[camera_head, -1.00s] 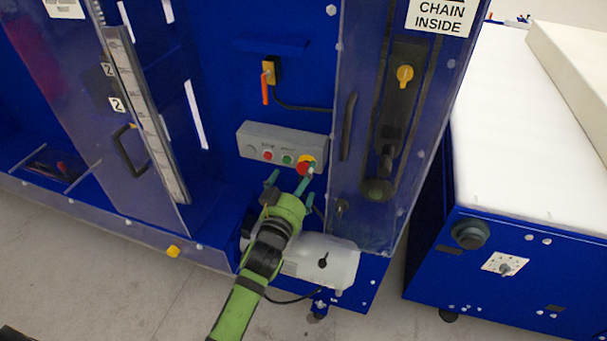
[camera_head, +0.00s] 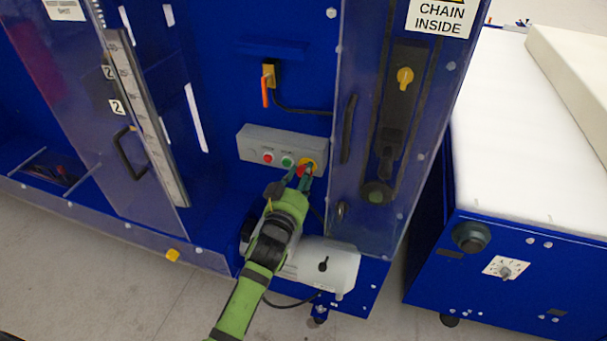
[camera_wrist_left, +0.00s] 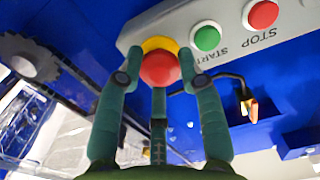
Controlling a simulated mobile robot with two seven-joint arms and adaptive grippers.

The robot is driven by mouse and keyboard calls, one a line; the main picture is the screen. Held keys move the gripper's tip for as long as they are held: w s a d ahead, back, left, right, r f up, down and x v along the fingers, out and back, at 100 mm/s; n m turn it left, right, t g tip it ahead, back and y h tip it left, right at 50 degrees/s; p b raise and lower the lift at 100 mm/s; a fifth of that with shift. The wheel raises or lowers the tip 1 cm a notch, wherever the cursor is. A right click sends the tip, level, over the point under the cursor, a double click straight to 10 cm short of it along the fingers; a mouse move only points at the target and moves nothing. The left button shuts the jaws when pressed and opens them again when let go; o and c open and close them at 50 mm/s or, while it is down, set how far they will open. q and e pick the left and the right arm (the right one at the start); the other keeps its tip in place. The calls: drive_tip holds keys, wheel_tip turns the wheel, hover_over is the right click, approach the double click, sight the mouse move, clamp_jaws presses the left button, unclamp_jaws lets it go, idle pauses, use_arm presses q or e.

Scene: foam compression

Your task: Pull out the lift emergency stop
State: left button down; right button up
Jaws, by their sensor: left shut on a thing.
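The lift emergency stop is a red mushroom button on a yellow base at the right end of a grey control box (camera_head: 262,144). The red button (camera_wrist_left: 160,68) is large in the left wrist view. My left gripper (camera_head: 303,178) reaches up to it from below, and its green fingers (camera_wrist_left: 160,85) are shut around the red button. In the head view the fingers cover part of the button, while its yellow base (camera_head: 309,163) shows above them. My right gripper is in neither view.
A green start button (camera_wrist_left: 206,37) and a red stop button (camera_wrist_left: 262,14) sit beside the emergency stop. A white motor housing (camera_head: 335,263) is below my left wrist. A clear guard with a black handle (camera_head: 348,128) stands right of the box. An orange-handled switch (camera_head: 266,88) is above.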

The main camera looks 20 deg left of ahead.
use_arm(q)
drive_tip(key=shift+s, duration=0.3)
idle(0.5)
drive_tip(key=shift+c, duration=0.9)
unclamp_jaws()
drive_tip(key=shift+s, duration=0.2)
drive_tip(key=shift+o, duration=0.9)
drive_tip(key=shift+w, duration=0.15)
drive_tip(key=shift+p, duration=0.3)
drive_tip(key=s+p, duration=0.2)
drive_tip(key=s, duration=0.5)
drive_tip(key=shift+p, duration=0.4)
